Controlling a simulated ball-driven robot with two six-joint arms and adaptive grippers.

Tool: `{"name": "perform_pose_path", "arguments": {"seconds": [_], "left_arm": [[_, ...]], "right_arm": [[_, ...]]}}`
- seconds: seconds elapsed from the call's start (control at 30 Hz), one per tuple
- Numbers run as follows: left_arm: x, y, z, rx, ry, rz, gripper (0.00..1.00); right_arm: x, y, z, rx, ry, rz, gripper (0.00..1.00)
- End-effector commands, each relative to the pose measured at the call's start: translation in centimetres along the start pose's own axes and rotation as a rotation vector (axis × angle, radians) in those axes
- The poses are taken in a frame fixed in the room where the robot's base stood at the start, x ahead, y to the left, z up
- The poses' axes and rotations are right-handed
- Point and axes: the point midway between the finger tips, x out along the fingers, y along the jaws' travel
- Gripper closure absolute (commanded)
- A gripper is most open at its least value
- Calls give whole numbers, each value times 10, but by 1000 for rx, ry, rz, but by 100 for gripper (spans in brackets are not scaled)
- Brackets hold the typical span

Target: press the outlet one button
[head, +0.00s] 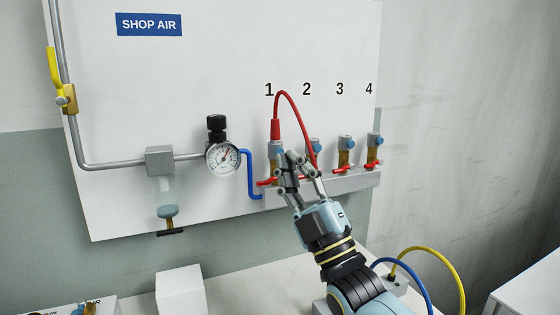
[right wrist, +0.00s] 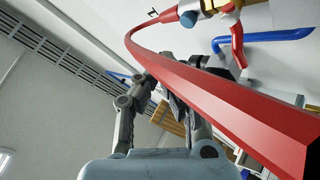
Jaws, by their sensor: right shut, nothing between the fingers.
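Outlet one (head: 276,149) is the leftmost of the row on the white panel, under the number 1. A red hose (head: 296,108) rises from a red fitting on its top and loops down to the right. A blue button at its front is partly hidden by my right gripper (head: 291,158). That gripper is shut and empty, its tips right at the outlet; I cannot tell whether they touch. In the right wrist view the hose (right wrist: 230,98) crosses close to the lens, and a blue button (right wrist: 188,18) shows on a brass-coloured fitting. My left gripper is not in view.
Outlets two (head: 315,149), three (head: 345,150) and four (head: 374,148) stand to the right, with red levers on a grey manifold (head: 350,183). A pressure gauge (head: 222,158) and blue pipe (head: 250,175) are to the left. A white block (head: 180,291) stands below.

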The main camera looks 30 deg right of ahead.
Motion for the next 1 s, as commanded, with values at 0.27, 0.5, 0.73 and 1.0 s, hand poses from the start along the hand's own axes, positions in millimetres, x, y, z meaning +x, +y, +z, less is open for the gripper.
{"name": "perform_pose_path", "arguments": {"seconds": [0.27, 0.5, 0.73, 1.0], "left_arm": [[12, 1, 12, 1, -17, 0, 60], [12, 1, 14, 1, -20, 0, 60], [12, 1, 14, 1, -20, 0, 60], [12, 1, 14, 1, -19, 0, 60]], "right_arm": [[16, -13, 12, 0, 0, 0, 100], [19, -14, 14, 0, 0, -1, 100], [19, -13, 14, 0, 0, 0, 100], [18, -13, 14, 0, 0, 0, 100]]}}
